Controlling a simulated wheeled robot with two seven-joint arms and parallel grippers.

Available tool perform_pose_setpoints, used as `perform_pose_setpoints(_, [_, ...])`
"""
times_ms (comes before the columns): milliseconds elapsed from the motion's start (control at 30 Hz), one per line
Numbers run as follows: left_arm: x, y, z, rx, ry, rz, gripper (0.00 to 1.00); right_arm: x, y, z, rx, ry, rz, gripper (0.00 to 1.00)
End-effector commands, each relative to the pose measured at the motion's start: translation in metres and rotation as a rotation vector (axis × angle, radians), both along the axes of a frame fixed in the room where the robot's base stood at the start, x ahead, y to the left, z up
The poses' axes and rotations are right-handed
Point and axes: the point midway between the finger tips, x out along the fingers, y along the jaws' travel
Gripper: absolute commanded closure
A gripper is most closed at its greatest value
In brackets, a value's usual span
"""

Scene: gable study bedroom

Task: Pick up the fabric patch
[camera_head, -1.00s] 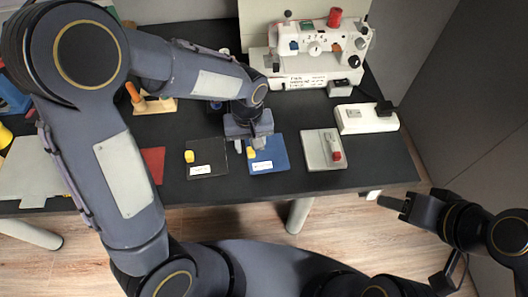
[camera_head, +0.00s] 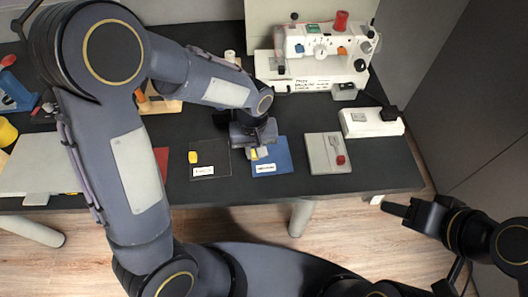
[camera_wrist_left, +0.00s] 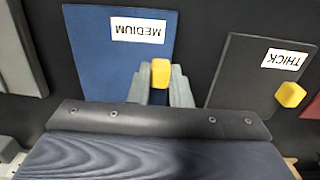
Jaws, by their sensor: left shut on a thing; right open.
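A blue patch (camera_head: 279,158) labelled MEDIUM lies on the dark table; it also shows in the left wrist view (camera_wrist_left: 104,65). A yellow tab (camera_wrist_left: 161,73) sits at its edge. My left gripper (camera_wrist_left: 160,88) is over the patch, shut on this tab with a grey finger on each side. The fingers hide part of the tab and patch. A black patch (camera_head: 210,161) labelled THICK, with its own yellow tab (camera_head: 193,157), lies beside it; it also shows in the left wrist view (camera_wrist_left: 244,76). My right gripper (camera_head: 397,210) is open and empty, beyond the table's front edge.
A grey panel with a red knob (camera_head: 322,150) lies right of the blue patch. A white sewing machine (camera_head: 320,55) and a white box with a black plug (camera_head: 368,123) stand behind. The dark table (camera_head: 300,120) is clear between them.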

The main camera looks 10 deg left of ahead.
Motion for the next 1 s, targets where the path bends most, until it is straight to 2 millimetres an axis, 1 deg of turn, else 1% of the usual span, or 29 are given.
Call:
perform_pose_setpoints(133, [0.0,0.0,0.004,-0.001,-0.001,0.0,1.0,0.0,0.0,0.001,0.0,0.0,0.0,0.52])
perform_pose_setpoints(233, [0.001,0.0,0.012,-0.002,-0.004,0.0,1.0,0.0,0.0,0.002,0.0,0.0,0.0,0.52])
perform_pose_setpoints(367, [0.001,0.0,0.031,-0.002,-0.006,0.001,1.0,0.0,0.0,0.005,0.0,0.0,0.0,0.52])
perform_pose_setpoints(400, [-0.002,-0.002,0.038,-0.003,-0.005,-0.002,1.0,0.0,0.0,0.006,0.0,0.0,0.0,0.52])
perform_pose_setpoints(467, [-0.011,-0.008,0.049,-0.003,-0.006,-0.003,1.0,0.0,0.0,0.007,0.0,0.0,0.0,0.52])
perform_pose_setpoints(667, [-0.045,-0.028,0.096,-0.004,-0.007,-0.006,1.0,0.0,0.0,0.012,0.0,0.0,0.0,0.52])
perform_pose_setpoints(700, [-0.055,-0.034,0.098,-0.002,-0.004,-0.009,1.0,0.0,0.0,0.01,0.0,0.0,0.0,0.52])
perform_pose_setpoints(800, [-0.077,-0.046,0.109,-0.002,-0.004,-0.007,1.0,0.0,0.0,0.01,0.0,0.0,0.0,0.52])
perform_pose_setpoints(900, [-0.094,-0.057,0.117,-0.002,-0.003,-0.005,1.0,0.0,0.0,0.011,0.0,0.0,0.0,0.52])
perform_pose_setpoints(1000, [-0.106,-0.064,0.123,0.0,-0.002,-0.004,1.0,0.0,0.0,0.011,0.0,0.0,0.0,0.52])
